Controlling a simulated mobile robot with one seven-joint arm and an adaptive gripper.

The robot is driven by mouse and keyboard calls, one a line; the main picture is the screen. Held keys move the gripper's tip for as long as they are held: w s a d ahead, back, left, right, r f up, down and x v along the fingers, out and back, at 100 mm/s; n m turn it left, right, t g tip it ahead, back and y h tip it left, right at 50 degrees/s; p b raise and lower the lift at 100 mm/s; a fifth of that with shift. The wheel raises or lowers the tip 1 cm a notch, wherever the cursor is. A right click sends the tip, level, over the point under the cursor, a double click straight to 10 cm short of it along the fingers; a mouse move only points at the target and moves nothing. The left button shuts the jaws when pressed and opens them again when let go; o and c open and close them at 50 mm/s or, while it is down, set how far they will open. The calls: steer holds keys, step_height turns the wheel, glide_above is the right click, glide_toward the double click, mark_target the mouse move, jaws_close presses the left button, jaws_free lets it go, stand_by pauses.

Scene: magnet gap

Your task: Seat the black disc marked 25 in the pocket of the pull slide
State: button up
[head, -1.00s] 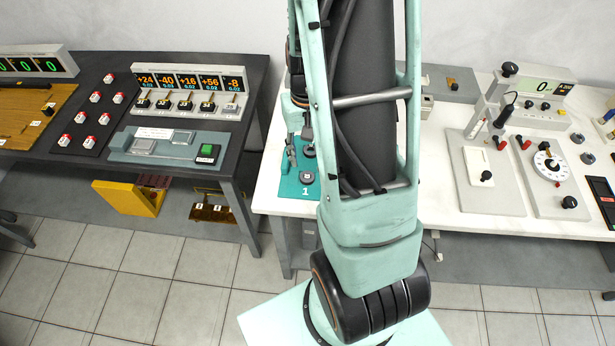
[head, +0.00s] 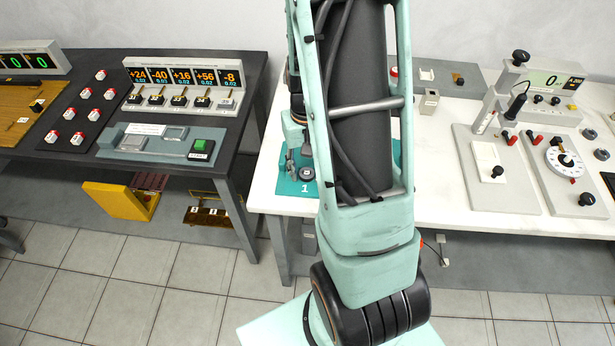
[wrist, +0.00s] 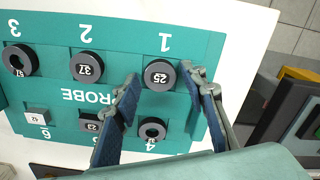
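The black disc marked 25 (wrist: 160,74) lies at place 1 of a teal tray (wrist: 185,45) in the wrist view. My gripper (wrist: 161,79) is open, with one blue-padded finger on each side of this disc. The right fingertip is close to its rim; I cannot tell whether either finger touches it. In the head view my arm hides most of the teal tray (head: 293,187) and part of my gripper. A grey fixture with a white plate and black knob (head: 497,171) stands at right; I cannot tell whether it is the pull slide. No pocket can be made out.
Other discs are close by: 37 (wrist: 87,67), 57 (wrist: 20,61), one marked 23 (wrist: 91,122) partly behind the left finger, and one at place 4 (wrist: 152,130). A white block (wrist: 37,117) sits at place 6. A dial fixture (head: 566,162) stands at far right.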

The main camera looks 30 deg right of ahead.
mark_target(306, 173)
steer(key=c, duration=0.9)
steer(key=shift+r+p, duration=1.95)
steer(key=shift+r, duration=0.65)
steer(key=shift+a, duration=0.1)
